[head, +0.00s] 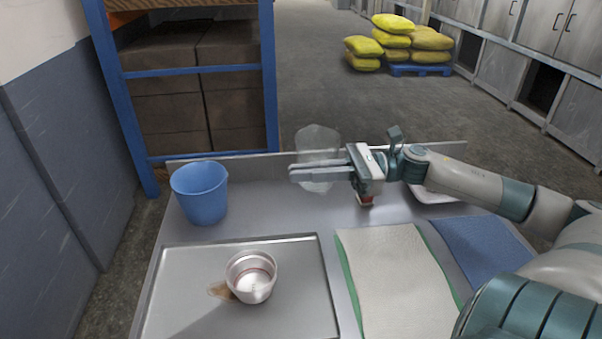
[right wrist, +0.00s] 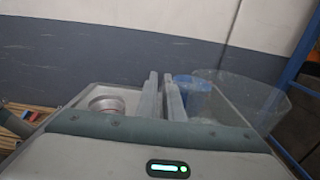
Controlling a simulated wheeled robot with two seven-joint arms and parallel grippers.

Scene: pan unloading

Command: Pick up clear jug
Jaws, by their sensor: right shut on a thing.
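The clear jug (head: 316,138) is a faint see-through shape above the back of the table in the head view. It also shows at the right of the fingers in the right wrist view (right wrist: 250,96). My right gripper (head: 292,172) reaches in from the right, its two fingers crossing in front of the jug. In the right wrist view its fingers (right wrist: 164,80) are close together, shut on the jug at its side. The exact part gripped is hard to make out. My left gripper is not in view.
A blue bucket (head: 200,193) stands at the back left. A metal tray (head: 185,265) holds a silver pan (head: 251,277) beside a brown patch. A pale cloth (head: 392,275) and a blue cloth (head: 477,247) lie to the right. A white dish is partly hidden behind my right arm.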

